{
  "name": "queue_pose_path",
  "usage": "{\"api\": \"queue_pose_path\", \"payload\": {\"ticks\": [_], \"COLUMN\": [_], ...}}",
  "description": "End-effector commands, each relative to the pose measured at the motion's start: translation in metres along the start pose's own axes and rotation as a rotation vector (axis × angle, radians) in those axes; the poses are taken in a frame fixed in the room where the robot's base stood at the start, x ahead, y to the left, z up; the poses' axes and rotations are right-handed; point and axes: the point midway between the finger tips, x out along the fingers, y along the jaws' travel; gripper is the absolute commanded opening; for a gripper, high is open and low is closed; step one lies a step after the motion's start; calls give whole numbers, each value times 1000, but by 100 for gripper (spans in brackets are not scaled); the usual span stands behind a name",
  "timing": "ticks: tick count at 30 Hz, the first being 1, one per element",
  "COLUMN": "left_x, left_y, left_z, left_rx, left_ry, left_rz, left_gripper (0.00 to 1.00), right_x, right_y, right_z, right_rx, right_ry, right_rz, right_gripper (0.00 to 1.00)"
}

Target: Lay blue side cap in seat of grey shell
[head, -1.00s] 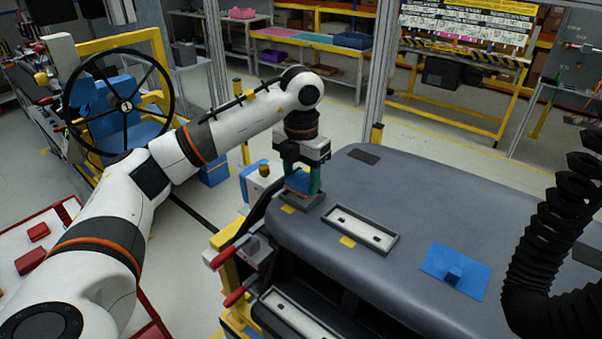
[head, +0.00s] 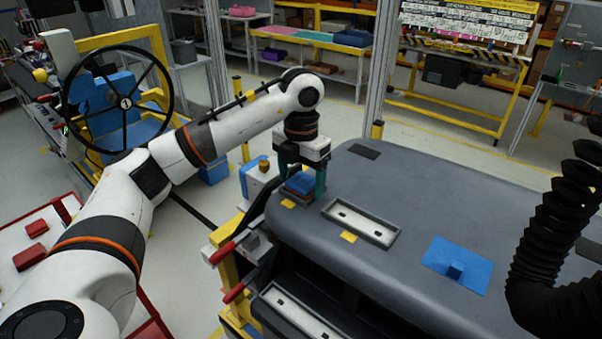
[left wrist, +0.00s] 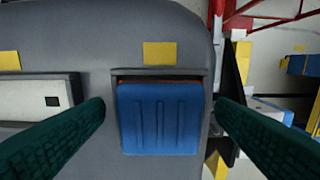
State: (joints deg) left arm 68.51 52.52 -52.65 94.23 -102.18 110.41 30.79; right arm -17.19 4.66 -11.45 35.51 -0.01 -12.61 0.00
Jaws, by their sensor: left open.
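The blue side cap (head: 300,184) lies at the near left corner of the grey shell (head: 400,185). In the left wrist view the cap (left wrist: 160,120) sits within the dark-rimmed seat (left wrist: 137,74), with a thin orange-brown strip along its upper edge. Whether it lies fully flush I cannot tell. My left gripper (head: 302,178) is above it, pointing down. Its green fingers are open, one on each side of the cap, with visible gaps in the left wrist view (left wrist: 160,108). My right gripper is not in view.
A long grey tray-like recess (head: 361,222) with a pale insert lies beside the seat. A blue plate with a knob (head: 457,266) is further right on the shell. A black ribbed hose (head: 555,250) stands at the right. Red-handled clamps (head: 228,250) are at the shell's left edge.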

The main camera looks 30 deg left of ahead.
Motion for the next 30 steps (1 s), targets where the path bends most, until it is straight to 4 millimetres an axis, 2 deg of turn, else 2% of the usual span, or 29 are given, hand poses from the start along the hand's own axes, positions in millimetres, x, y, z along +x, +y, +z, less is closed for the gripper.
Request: {"api": "queue_pose_path", "payload": {"ticks": [5, 8, 12, 19, 24, 30], "left_x": [-13, -31, -62, -101, -116, -120], "left_y": [0, 1, -1, 0, 0, 0], "left_z": [-1, -1, -1, 0, 0, 0], "left_rx": [0, 1, -1, -1, -1, 0], "left_ry": [4, 7, 7, 4, 2, 0], "left_rz": [2, 1, -2, -1, -1, 0], "left_gripper": [79, 79, 79, 79, 79, 79], "right_x": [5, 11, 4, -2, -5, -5], "right_y": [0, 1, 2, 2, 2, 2], "right_z": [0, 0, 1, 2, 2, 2], "right_rx": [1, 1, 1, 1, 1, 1], "right_ry": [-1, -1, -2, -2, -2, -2], "right_rz": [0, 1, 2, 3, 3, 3], "right_gripper": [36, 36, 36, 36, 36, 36]}}
